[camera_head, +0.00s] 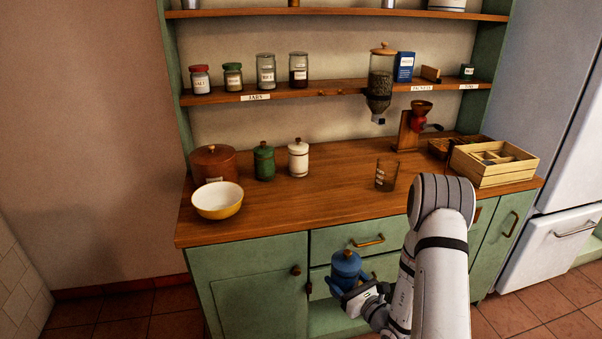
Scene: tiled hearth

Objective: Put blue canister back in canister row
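The blue canister (346,265) is upright in front of the cabinet's drawers, below the counter edge. My gripper (347,284) is around its body and appears shut on it; the fingers are partly hidden by the canister. On the counter, a green canister (264,162) and a white canister (298,158) stand side by side toward the back, with a small gap between them. Bare counter lies to the right of the white canister.
A brown round pot (214,164) and a yellow bowl (217,200) stand left of the canisters. A glass (386,175), a red grinder (417,122) and a wooden crate (492,164) are to the right. A shelf (330,88) with jars and a hanging dispenser (380,83) is above.

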